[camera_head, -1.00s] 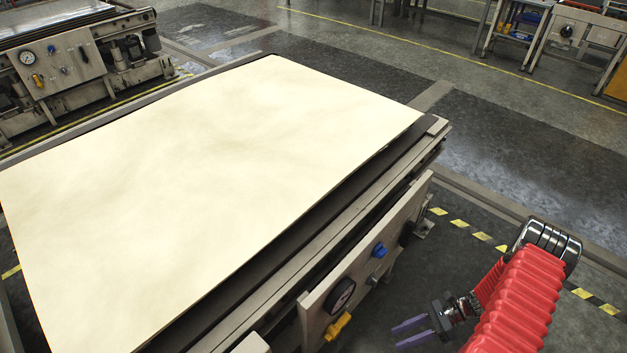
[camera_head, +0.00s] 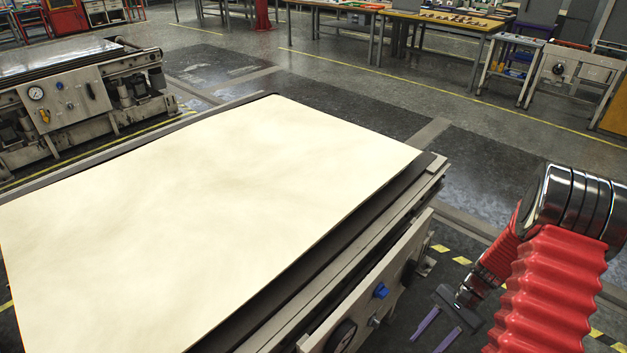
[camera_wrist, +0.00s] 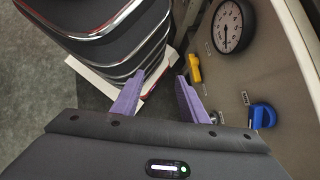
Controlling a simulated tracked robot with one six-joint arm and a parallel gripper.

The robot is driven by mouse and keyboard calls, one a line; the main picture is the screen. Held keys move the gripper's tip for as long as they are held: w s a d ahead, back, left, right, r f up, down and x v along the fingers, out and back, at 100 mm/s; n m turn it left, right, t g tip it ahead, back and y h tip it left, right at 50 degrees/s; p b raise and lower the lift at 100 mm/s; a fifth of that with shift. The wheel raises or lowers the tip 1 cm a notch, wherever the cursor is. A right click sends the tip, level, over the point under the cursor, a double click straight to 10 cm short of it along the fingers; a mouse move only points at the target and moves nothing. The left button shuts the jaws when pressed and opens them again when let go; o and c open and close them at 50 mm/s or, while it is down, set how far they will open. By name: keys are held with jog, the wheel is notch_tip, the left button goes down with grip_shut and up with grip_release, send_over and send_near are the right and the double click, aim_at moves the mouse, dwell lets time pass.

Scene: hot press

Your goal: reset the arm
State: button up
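My gripper (camera_head: 436,330) hangs at the lower right of the head view, below my red bellows-covered arm, beside the press's front panel. Its two purple fingers are apart with nothing between them. They also show in the wrist view (camera_wrist: 160,92), pointing away from the camera, with a gap between the tips. The arm is bent, with its dark metal joint raised at the right of the head view. The press (camera_head: 405,213) has a large cream sheet (camera_head: 200,210) lying flat on top.
The press panel carries a round gauge (camera_wrist: 228,27), a yellow knob (camera_wrist: 194,68) and a blue knob (camera_wrist: 262,115), close to the fingers' right in the wrist view. Another press (camera_head: 85,95) stands at the far left. Work tables (camera_head: 440,22) stand far back. The floor between is clear.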

jog(key=s+a+r+n+t+h, duration=0.2)
jog(key=a+r+n+t, duration=0.1)
jog(key=r, duration=0.9)
jog(key=s+a+r+n+t+h, duration=0.2)
jog(key=a+r+n, duration=0.3)
jog(key=r, duration=0.6)
jog(key=s+a+r+n+t+h, duration=0.2)
jog(key=s+a+r+n+t, duration=0.1)
jog(key=r, duration=0.9)
jog(key=a+n+t, duration=0.1)
jog(key=a, duration=0.1)
jog(key=shift+s+a+r+t, duration=0.3)
jog(key=shift+s+a, duration=0.05)
jog(key=shift+s, duration=0.05)
